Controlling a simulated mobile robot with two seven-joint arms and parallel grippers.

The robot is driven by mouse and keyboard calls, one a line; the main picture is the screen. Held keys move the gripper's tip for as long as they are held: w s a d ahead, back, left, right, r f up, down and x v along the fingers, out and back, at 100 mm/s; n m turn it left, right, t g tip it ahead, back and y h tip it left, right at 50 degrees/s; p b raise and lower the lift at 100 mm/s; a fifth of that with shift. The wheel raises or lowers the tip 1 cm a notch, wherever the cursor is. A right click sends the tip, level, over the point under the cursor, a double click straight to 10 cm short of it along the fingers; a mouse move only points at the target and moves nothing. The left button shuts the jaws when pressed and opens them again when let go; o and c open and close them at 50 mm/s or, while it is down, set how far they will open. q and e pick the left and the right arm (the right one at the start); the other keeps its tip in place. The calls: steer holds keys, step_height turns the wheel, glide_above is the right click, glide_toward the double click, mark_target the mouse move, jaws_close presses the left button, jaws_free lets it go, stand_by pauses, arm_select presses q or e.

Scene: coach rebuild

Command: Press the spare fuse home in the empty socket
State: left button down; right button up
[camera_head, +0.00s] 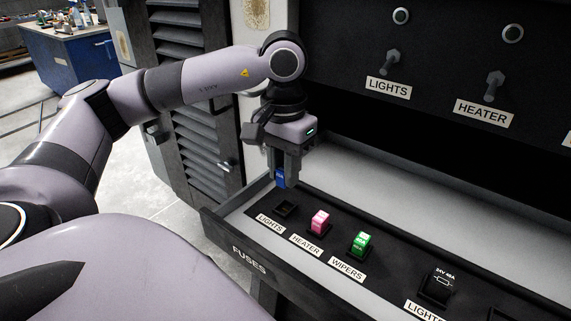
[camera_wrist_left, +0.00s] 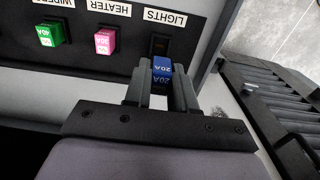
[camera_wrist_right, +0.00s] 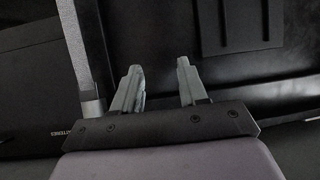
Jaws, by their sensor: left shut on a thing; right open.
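My left gripper (camera_head: 281,181) is shut on a blue fuse (camera_head: 281,178) marked 20A, which also shows between the fingers in the left wrist view (camera_wrist_left: 162,70). It holds the fuse above the drawer, a little behind the empty socket (camera_head: 286,209) labelled LIGHTS. The socket also shows just beyond the fuse in the left wrist view (camera_wrist_left: 159,45). The fuse looks apart from the socket in the head view. My right gripper (camera_wrist_right: 160,88) is open with nothing between its fingers; it is not visible in the head view.
A pink fuse (camera_head: 320,222) sits in the HEATER socket and a green fuse (camera_head: 361,244) in the WIPERS socket, close beside the empty one. The drawer's front wall (camera_head: 250,262) is marked FUSES. A black part (camera_head: 436,287) marked 24V 40A stands further right. Switches (camera_head: 393,63) hang above.

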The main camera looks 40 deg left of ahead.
mark_target(284, 212)
arm_select(q)
step_height(284, 212, down, 2)
steer(key=shift+f+b, duration=0.25)
steer(key=shift+b, duration=0.45)
step_height(284, 212, down, 2)
steer(key=shift+f+b, duration=0.1)
steer(key=shift+b, duration=0.85)
steer(key=shift+f+b, duration=0.55)
arm_select(e)
steer(key=f, duration=0.1)
steer(key=a+f, duration=0.1)
steer(key=shift+w+f, duration=0.35)
steer(key=shift+w, duration=0.05)
steer(key=shift+r, duration=0.1)
steer(key=shift+f, duration=0.3)
arm_select(q)
steer(key=shift+b, duration=0.35)
arm_select(e)
steer(key=shift+d+f, duration=0.1)
steer(key=shift+f, duration=0.05)
arm_select(q)
steer(key=shift+f+b, duration=0.3)
steer(key=shift+f, duration=0.05)
arm_select(e)
steer(key=shift+f, duration=0.25)
arm_select(q)
steer(key=shift+f, duration=0.25)
arm_select(e)
steer(key=shift+f, duration=0.2)
